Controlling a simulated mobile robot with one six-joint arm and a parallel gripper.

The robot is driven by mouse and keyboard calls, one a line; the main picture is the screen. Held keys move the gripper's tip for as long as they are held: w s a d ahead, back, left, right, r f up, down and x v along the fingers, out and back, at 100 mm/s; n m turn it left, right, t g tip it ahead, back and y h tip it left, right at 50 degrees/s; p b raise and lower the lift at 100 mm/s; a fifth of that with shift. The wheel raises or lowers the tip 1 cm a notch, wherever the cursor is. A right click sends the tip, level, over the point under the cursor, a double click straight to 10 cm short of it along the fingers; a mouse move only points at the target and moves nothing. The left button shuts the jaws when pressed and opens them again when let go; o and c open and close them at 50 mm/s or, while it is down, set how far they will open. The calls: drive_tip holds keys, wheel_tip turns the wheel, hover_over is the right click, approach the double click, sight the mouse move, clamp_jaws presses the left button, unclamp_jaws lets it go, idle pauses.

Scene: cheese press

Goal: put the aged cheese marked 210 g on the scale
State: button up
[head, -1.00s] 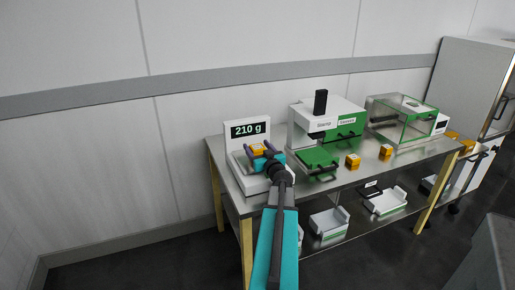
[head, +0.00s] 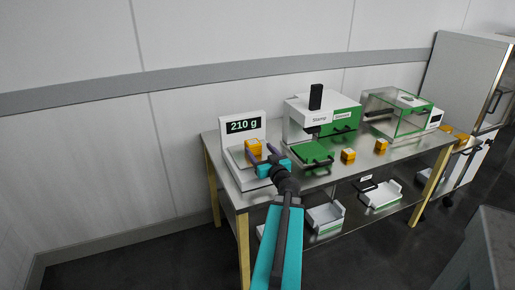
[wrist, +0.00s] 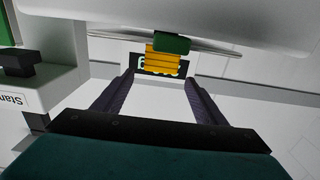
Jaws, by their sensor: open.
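The orange cheese block (head: 253,146) sits on the plate of the white scale (head: 241,174) at the left end of the table. The scale's display (head: 242,126) reads 210 g. My gripper (head: 262,153) is open and empty, just in front of the cheese and to its lower right. In the wrist view the cheese (wrist: 161,60) is beyond the open fingertips (wrist: 160,80), apart from them, with the dark display behind it. A green piece partly overlaps the cheese there. Any mark on the cheese is too small to read.
Right of the scale stand a stamp press (head: 322,118) with a green plate (head: 312,153) and a clear green-edged box (head: 402,112). Orange blocks (head: 348,155) (head: 380,145) lie on the table. White trays (head: 326,217) stand on the lower shelf.

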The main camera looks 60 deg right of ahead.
drive_tip(key=shift+v, duration=1.05)
drive_tip(key=shift+r+p, duration=0.15)
drive_tip(key=shift+p, duration=0.45)
drive_tip(key=shift+a+p, duration=0.1)
drive_tip(key=shift+p, duration=0.2)
drive_tip(key=shift+s+p, duration=0.15)
drive_tip(key=shift+p, duration=0.15)
drive_tip(key=s+p, duration=0.1)
drive_tip(key=p, duration=0.1)
drive_tip(key=shift+a+p, duration=0.35)
drive_tip(key=shift+a, duration=0.05)
drive_tip(key=shift+s, duration=0.1)
drive_tip(key=shift+a, duration=0.15)
drive_tip(key=shift+p, duration=0.3)
